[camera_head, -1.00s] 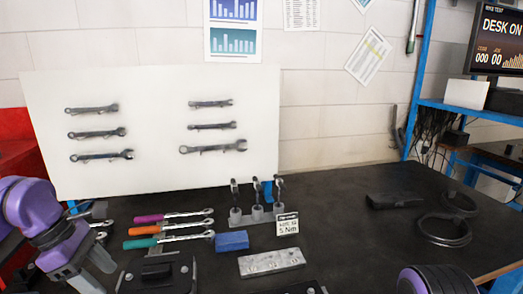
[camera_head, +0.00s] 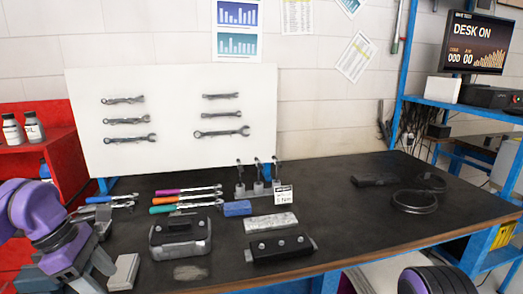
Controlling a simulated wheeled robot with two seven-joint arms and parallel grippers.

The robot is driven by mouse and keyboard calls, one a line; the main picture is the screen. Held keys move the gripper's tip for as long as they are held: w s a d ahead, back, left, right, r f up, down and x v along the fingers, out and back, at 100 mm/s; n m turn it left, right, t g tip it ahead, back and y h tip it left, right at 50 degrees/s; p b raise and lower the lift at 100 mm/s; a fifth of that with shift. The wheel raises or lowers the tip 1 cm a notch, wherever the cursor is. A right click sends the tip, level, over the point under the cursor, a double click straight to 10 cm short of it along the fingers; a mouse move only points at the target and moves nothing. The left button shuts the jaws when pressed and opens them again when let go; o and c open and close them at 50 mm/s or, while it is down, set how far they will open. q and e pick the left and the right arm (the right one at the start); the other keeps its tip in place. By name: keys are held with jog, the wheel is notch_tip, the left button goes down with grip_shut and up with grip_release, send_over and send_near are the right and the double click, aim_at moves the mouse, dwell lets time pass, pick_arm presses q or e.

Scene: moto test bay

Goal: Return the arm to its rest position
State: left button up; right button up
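My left arm, purple and grey, comes in at the lower left. Its gripper (camera_head: 100,278) is low over the left front of the dark workbench (camera_head: 345,215). Its two grey fingers stand apart, and I see nothing held between them. A light grey block (camera_head: 123,272) lies just right of the fingers; I cannot tell whether they touch it. On the right, only a rounded purple and black part of my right arm shows at the bottom edge. My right gripper is out of view.
Torque wrenches (camera_head: 185,200), a blue block (camera_head: 237,208), a socket stand (camera_head: 262,187), a dark clamp-like part (camera_head: 180,238) and metal blocks (camera_head: 271,223) occupy the bench's left and middle. A cable (camera_head: 414,201) lies at right. A white wrench board (camera_head: 170,120) stands behind.

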pick_arm(q)
jog(key=s+a+f+m+y+b, duration=0.15)
jog(key=f+y, duration=0.45)
jog(key=f, duration=0.7)
jog(key=s+a+f+m+y+b, duration=0.15)
jog(key=f+y, duration=0.35)
jog(key=f, duration=0.8)
jog(key=s+d+f+m+t+h, duration=0.1)
jog(key=s+d+f+m, duration=0.1)
jog(key=s+f+m, duration=0.3)
jog(key=s+d+f+m+t+h, duration=0.1)
jog(key=s+d+f+m+h, duration=0.1)
jog(key=s+f+m, duration=0.4)
jog(key=s+d+f, duration=0.1)
jog(key=s+f, duration=0.4)
jog(key=s, duration=0.3)
jog(key=shift+f+h+b, duration=0.3)
jog(key=shift+f+b, duration=0.05)
